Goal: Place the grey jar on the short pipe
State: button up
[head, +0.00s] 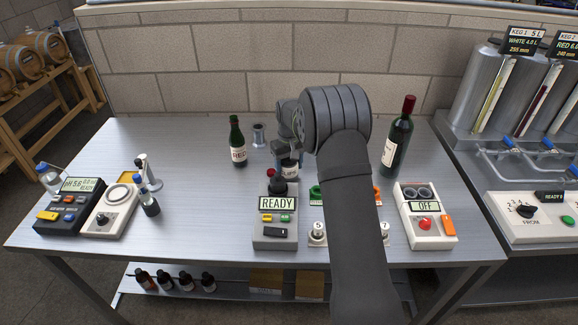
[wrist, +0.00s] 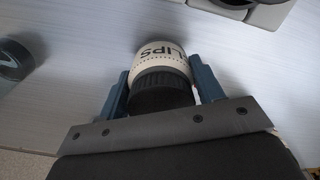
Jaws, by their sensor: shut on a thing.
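The jar held by my gripper (head: 289,155) shows a dark ribbed lid and a cream label with black letters in the wrist view (wrist: 160,68). My gripper's blue fingers (wrist: 160,92) are shut on its two sides. In the head view the jar (head: 290,166) is small and partly covered by the gripper. A short grey flanged pipe (head: 258,136) stands upright on the table, left of and behind the gripper. A dark grey round thing (wrist: 14,62) is cut off at the wrist view's left edge; I cannot tell whether it is a pipe.
A green bottle (head: 237,142) stands left of the pipe, a taller wine bottle (head: 398,138) to the right. A device reading READY (head: 275,225) is in front of the gripper, one reading OFF (head: 426,222) to its right. My arm hides the table's middle. The back left is clear.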

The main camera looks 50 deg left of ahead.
jog(key=shift+f, duration=0.25)
jog(key=o, duration=1.1)
jog(key=shift+o, duration=0.2)
notch_tip(320, 180, up, 12)
jog(key=shift+f, duration=0.25)
jog(key=shift+r, duration=0.4)
jog(key=shift+c, duration=0.6)
